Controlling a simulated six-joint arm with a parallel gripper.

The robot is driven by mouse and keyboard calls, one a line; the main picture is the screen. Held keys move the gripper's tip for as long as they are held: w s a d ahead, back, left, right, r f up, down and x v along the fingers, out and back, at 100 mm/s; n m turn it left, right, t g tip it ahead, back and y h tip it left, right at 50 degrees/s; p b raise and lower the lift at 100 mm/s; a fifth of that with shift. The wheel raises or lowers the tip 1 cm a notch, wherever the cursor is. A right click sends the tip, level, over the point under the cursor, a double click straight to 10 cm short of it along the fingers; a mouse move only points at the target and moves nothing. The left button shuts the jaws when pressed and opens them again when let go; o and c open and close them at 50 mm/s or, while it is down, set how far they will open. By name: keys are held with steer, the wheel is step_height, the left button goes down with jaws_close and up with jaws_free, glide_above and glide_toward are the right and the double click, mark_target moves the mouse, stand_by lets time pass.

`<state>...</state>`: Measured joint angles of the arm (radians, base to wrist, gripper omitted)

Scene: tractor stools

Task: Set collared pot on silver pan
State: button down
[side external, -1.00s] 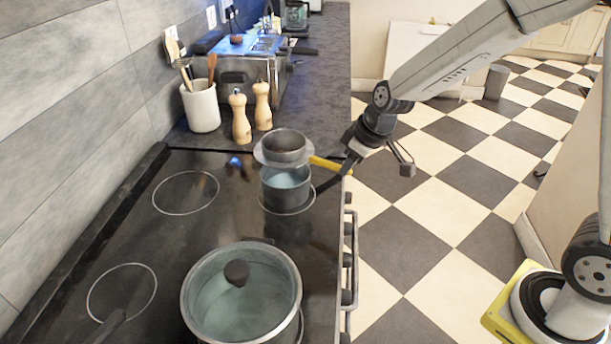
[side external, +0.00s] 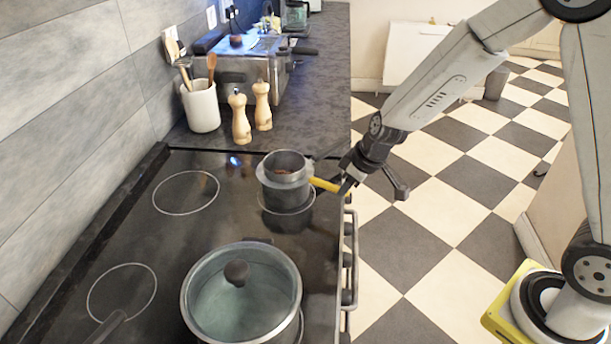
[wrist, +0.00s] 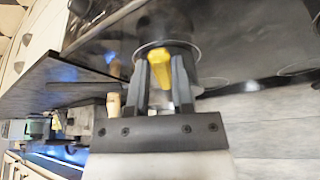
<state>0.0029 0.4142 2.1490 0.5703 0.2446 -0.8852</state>
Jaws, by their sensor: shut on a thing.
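The collared pot (side external: 287,162) is a small grey pot with a wider collar around it and a yellow handle (side external: 325,185). My gripper (side external: 347,187) is shut on that handle, which also shows between the fingers in the wrist view (wrist: 182,78).
A large pot with a glass lid (side external: 240,300) stands on the front right burner. Two wooden mills (side external: 250,114), a white utensil crock (side external: 201,106) and a toaster (side external: 240,75) stand behind the hob. The left burners are mostly clear.

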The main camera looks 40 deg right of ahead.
stand_by(0.3)
steer(key=shift+c, duration=2.4)
jaws_free()
steer(key=shift+f, duration=0.1)
steer(key=shift+v, duration=1)
steer(key=v, duration=1)
steer(key=shift+w, duration=0.1)
steer(key=s+f+m+g+h, duration=0.1)
steer(key=s+f+m, duration=0.3)
steer(key=s+f, duration=0.3)
steer(key=s, duration=0.3)
steer(key=shift+s+d+f+g+h, duration=0.25)
steer(key=shift+d+f+g+h, duration=0.05)
steer(key=shift+f+g, duration=0.1)
